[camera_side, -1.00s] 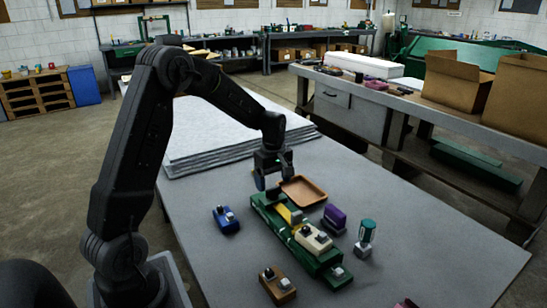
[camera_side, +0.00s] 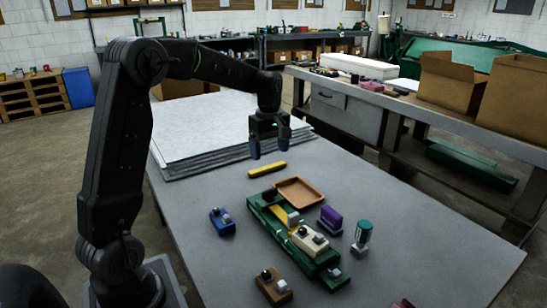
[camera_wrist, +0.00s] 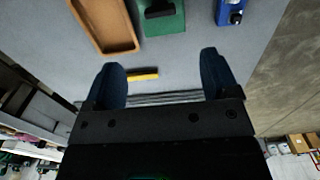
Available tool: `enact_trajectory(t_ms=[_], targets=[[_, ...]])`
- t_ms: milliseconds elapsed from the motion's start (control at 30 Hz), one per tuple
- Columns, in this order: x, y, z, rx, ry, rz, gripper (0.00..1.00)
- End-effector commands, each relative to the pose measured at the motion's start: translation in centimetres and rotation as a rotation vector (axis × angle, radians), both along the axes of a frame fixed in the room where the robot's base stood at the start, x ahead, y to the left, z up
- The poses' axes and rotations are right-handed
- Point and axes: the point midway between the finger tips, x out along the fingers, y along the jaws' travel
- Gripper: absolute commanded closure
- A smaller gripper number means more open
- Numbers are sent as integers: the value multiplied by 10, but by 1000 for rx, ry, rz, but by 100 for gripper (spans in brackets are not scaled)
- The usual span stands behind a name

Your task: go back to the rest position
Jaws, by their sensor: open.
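My gripper (camera_side: 269,146) is open and empty, raised above the table near the stacked grey sheets. In the wrist view its two dark fingers (camera_wrist: 164,82) stand apart with nothing between them. A yellow bar (camera_side: 267,168) lies flat on the table below my gripper; it also shows in the wrist view (camera_wrist: 143,77). The green fixture (camera_side: 325,259) lies along the table, bearing a beige block (camera_side: 310,240) and a yellow piece (camera_side: 287,216).
A brown tray (camera_side: 318,203) sits beside the fixture. A blue block (camera_side: 222,221), a brown block (camera_side: 273,287), a purple block (camera_side: 331,219) and a teal-topped piece (camera_side: 361,238) stand around it. The stacked grey sheets (camera_side: 205,139) lie at the back left.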

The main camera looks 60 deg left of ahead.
Motion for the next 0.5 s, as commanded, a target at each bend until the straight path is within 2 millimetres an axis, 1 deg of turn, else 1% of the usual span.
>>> enact_trajectory(t_ms=[67, 133, 167, 233, 300, 367, 400, 467, 500], targets=[[-3, -8, 6, 6, -13, -39, 19], [-10, -22, 17, 18, -36, -115, 19], [-15, -30, 22, 26, -49, -158, 19], [-28, -52, 36, 47, -85, -284, 19], [-46, -77, 48, 73, -121, -432, 19], [-63, -96, 57, 99, -154, -558, 19], [-75, -108, 61, 117, -176, -642, 19], [-94, -125, 66, 145, -206, -768, 19], [-106, -135, 68, 167, -228, -851, 19]])
